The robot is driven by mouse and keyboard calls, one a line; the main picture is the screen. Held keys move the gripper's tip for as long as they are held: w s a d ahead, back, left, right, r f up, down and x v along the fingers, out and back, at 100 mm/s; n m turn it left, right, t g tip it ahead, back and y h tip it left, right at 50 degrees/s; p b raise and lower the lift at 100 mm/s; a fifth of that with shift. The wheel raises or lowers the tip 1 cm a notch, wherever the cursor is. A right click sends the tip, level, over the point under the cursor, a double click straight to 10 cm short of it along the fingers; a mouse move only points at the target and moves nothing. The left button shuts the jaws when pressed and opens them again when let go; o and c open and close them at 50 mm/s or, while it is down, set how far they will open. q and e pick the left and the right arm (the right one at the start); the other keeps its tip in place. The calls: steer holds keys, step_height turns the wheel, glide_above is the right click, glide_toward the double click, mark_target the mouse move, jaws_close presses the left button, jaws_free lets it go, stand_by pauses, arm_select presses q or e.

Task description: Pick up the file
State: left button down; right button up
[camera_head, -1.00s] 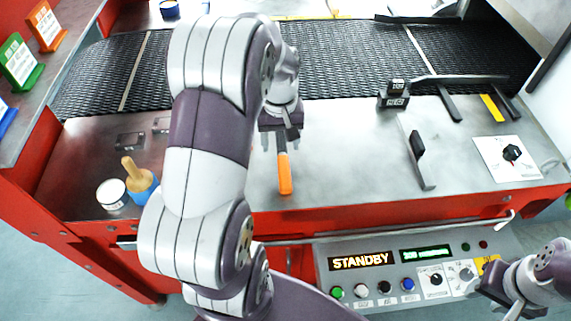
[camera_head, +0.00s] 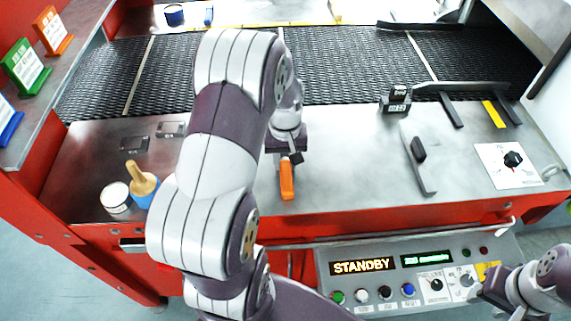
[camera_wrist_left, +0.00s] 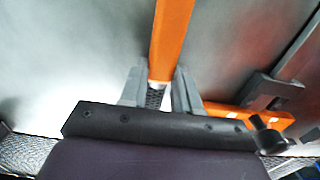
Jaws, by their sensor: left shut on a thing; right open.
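The file has an orange handle (camera_head: 287,181) that points toward the table's front edge. The rest of it is hidden under my left gripper (camera_head: 289,156) in the head view. In the left wrist view, the orange handle (camera_wrist_left: 170,40) runs up from between the fingers, and a short dark, rough metal part shows between them. My left gripper (camera_wrist_left: 160,95) is shut on the file there, close to the handle. I cannot tell whether the file is clear of the table. My right gripper (camera_head: 492,290) is at the lower right, over the control panel, partly hidden and away from the file.
The grey metal tabletop (camera_head: 345,160) is bare right of the file. A white tin (camera_head: 115,197) and a wooden-handled tool in a blue cup (camera_head: 142,185) stand left. A black stamp-like block (camera_head: 397,98) and a dark handle (camera_head: 418,149) are right. The mesh belt (camera_head: 340,70) runs behind.

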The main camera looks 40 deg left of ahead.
mark_target(285, 162)
arm_select(q)
steer(key=shift+r, duration=0.5)
step_height(285, 162, up, 3)
steer(key=shift+w+f+b, duration=0.1)
steer(key=shift+b, duration=0.2)
steer(key=w+d+r, duration=0.1)
steer(key=d+r, duration=0.6)
steer(key=d, duration=0.4)
steer(key=shift+w+d, duration=0.25)
steer(key=shift+w, duration=0.1)
